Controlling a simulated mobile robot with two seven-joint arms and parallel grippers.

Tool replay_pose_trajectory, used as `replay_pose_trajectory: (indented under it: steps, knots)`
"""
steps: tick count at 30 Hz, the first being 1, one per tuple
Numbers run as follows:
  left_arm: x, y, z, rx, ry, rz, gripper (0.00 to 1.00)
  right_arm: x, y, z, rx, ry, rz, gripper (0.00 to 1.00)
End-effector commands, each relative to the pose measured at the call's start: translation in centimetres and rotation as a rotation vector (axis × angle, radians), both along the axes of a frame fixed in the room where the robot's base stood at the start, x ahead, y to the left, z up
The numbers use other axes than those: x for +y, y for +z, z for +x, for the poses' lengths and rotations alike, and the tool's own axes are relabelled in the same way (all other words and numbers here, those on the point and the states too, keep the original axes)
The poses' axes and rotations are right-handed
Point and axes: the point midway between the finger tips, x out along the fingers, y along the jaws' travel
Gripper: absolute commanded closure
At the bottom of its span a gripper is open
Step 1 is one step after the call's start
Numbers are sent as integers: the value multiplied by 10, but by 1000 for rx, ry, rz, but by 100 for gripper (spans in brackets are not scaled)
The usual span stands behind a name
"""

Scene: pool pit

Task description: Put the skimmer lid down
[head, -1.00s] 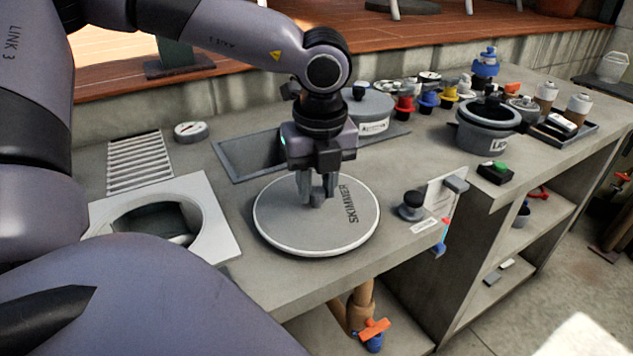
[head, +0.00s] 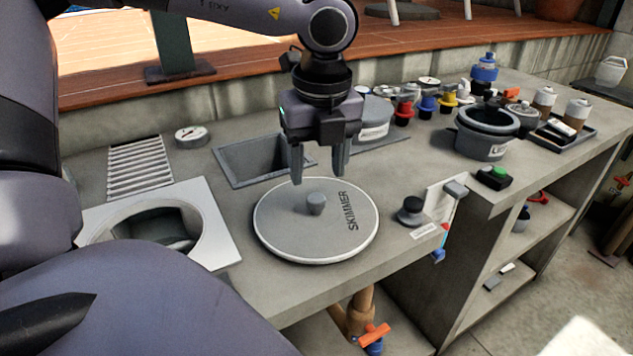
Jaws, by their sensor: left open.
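The skimmer lid (head: 290,232) is a round grey disc with a pale rim, a small knob (head: 316,204) in its middle and the word SKIMMER. It lies flat on the grey counter, near the front edge. My left gripper (head: 319,178) is above and slightly behind the knob, with its two fingers spread and nothing between them. The fingers are apart from the knob. My right gripper is not in view.
A white plate with a round opening (head: 222,238) is left of the lid. A square recess (head: 236,170) lies behind it. A black knob (head: 411,207) stands close on the right. A grey pot (head: 484,138) and several coloured fittings are farther right.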

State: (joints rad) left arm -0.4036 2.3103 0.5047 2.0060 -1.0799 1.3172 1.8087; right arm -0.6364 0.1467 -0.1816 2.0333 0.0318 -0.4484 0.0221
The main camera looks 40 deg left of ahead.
Motion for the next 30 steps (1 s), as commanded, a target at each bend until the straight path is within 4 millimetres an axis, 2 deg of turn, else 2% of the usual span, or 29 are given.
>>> replay_pose_trajectory:
  steps: [1, 3, 10, 15, 30]
  knots:
    - [-1, 13, 0, -5, 1, 2, 44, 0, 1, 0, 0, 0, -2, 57]
    - [-3, 28, -1, -5, 1, 2, 44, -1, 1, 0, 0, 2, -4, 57]
    - [-6, 60, -3, -1, 1, 0, 44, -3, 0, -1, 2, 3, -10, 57]
    - [-7, 67, -4, 2, 0, 0, 44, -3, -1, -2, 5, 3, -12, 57]
    - [-7, 66, -4, 2, 0, 0, 44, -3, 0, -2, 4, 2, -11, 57]
